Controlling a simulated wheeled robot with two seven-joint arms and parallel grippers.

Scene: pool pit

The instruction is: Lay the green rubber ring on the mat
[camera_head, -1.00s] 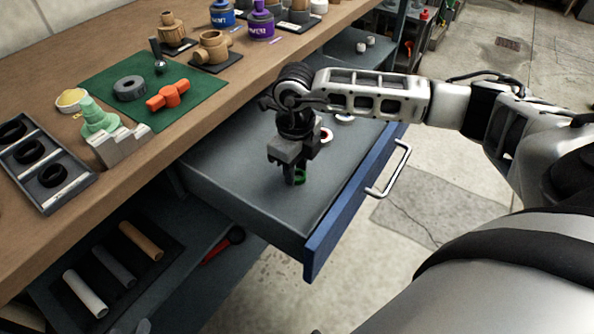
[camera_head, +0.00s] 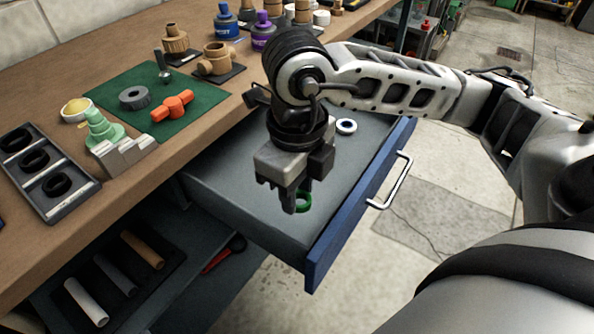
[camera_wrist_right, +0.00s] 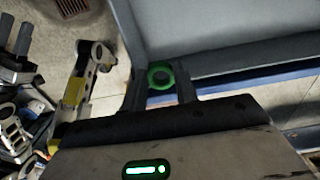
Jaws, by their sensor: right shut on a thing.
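The green rubber ring (camera_head: 304,201) is between the fingertips of my right gripper (camera_head: 296,203), which is shut on it. The gripper points down and holds the ring over the open drawer, apparently above its floor. In the right wrist view, the ring (camera_wrist_right: 161,77) shows upright between the two fingers (camera_wrist_right: 160,88). The green mat (camera_head: 198,98) lies on the workbench, to the upper left of the gripper. My left gripper is not in view.
On the mat are a grey ring (camera_head: 134,97), an orange valve part (camera_head: 173,107) and a small dark tool. Beside it stand a tray of black rings (camera_head: 75,200) and a green stepped fitting (camera_head: 101,128).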

